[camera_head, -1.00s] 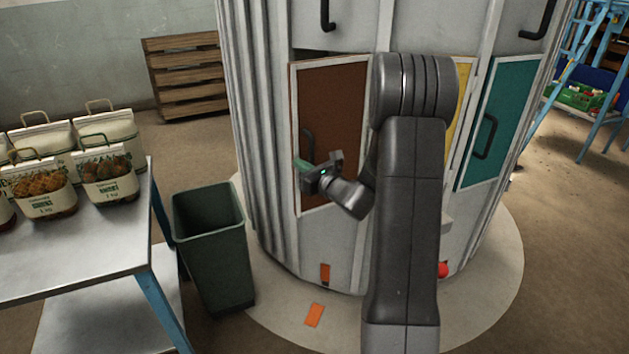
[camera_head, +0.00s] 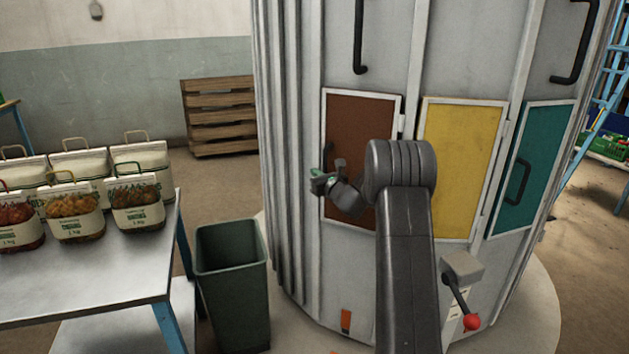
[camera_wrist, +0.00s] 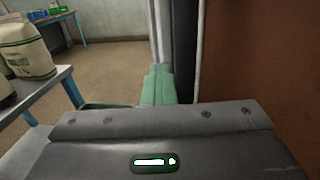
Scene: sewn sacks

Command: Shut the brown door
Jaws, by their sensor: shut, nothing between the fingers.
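The brown door (camera_head: 362,120) has a pale frame and sits in the grey ribbed round cabinet (camera_head: 450,60). Its dark handle (camera_head: 329,150) is near its left edge, partly hidden by my gripper. In the head view the door looks nearly in line with the wall. In the wrist view a dark vertical strip (camera_wrist: 184,50) shows beside the pale edge of the brown door (camera_wrist: 265,60); I cannot tell whether the door is fully flush. My gripper (camera_head: 320,180) is shut and empty at the door's lower left edge. Its green fingers (camera_wrist: 157,85) show in the wrist view.
A yellow door (camera_head: 462,150) and a teal door (camera_head: 535,165) are to the right, both looking shut. A lever with a red knob (camera_head: 472,322) is below. A green bin (camera_head: 232,285) and a metal table (camera_head: 90,265) with several sacks stand left.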

